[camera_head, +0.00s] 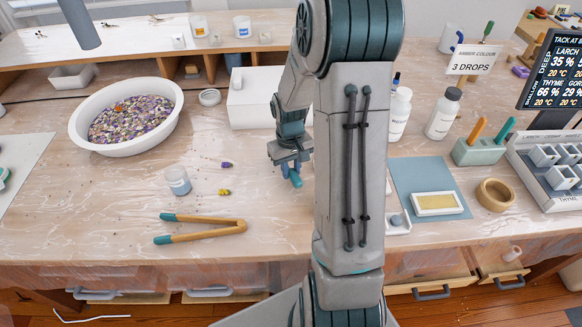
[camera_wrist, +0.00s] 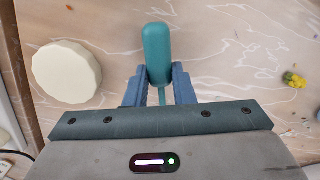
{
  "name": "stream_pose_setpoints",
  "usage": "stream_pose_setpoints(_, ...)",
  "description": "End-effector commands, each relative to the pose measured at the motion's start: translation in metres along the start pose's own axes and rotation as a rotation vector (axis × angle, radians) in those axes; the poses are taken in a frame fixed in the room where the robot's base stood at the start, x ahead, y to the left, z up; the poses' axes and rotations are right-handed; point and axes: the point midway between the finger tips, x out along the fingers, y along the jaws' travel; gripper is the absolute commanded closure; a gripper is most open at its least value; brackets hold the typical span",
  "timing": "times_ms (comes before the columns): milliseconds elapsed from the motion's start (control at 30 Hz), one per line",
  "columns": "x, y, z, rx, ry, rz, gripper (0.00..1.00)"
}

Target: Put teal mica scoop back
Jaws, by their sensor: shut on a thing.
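My gripper (camera_head: 290,165) is over the middle of the table in the head view, beside the grey upper arm link that crosses the picture. It is shut on the teal scoop (camera_wrist: 157,55), whose rounded handle sticks out between the blue fingers in the wrist view. The scoop's teal end (camera_head: 296,180) also shows below the fingers in the head view. The scoop's bowl is not clear in either view. A pale green holder block (camera_head: 478,152) at the right holds an orange handle (camera_head: 478,130) and a teal handle (camera_head: 505,129).
White bottles (camera_head: 442,116) stand behind a blue-grey mat (camera_head: 408,176) bearing a framed yellow piece (camera_head: 436,204). A wooden ring (camera_head: 495,195) lies by the holder. Tongs (camera_head: 205,231), a cup (camera_head: 178,181) and small flowers (camera_head: 226,165) lie left. The front middle of the table looks clear.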

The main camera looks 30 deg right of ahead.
Motion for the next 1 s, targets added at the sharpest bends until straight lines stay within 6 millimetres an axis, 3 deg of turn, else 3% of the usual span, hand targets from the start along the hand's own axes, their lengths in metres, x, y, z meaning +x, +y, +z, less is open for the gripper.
stream_pose_setpoints(900,0.014,0.0,-0.001,0.0,0.0,0.0,1.0)
stream_pose_setpoints(933,0.013,0.0,-0.001,0.0,0.0,0.0,0.69)
stream_pose_setpoints(1000,0.013,0.0,-0.001,0.0,0.0,0.0,0.52)
